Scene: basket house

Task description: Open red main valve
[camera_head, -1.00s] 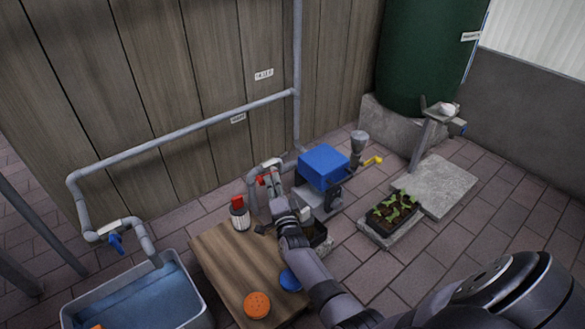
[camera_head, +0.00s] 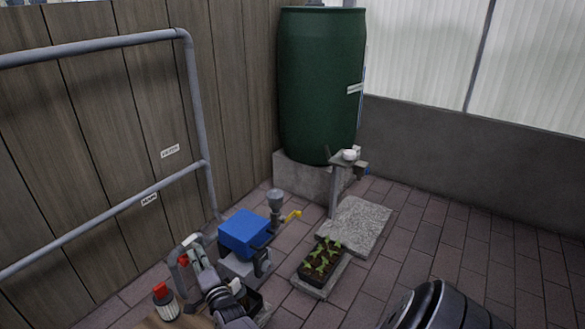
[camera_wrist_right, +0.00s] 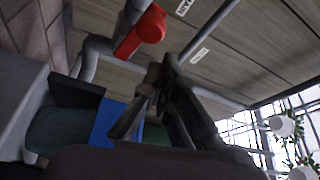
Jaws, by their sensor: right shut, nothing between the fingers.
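The red valve handle (camera_head: 183,261) sits on the grey pipe beside the blue-topped pump. In the right wrist view the red handle (camera_wrist_right: 140,32) is at the top, on its grey pipe. My right gripper (camera_head: 196,252) is at the pipe, just right of the red handle. In the wrist view its dark fingers (camera_wrist_right: 160,72) are shut and empty, below and right of the handle; I cannot tell whether they touch it. My left gripper is not in view.
The blue-topped pump (camera_head: 243,231) with a yellow lever (camera_head: 294,215) stands right of my gripper. A red-capped bottle (camera_head: 165,304) is to the left, at the wooden table's edge. A seedling tray (camera_head: 319,263) and green tank (camera_head: 319,85) are farther right.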

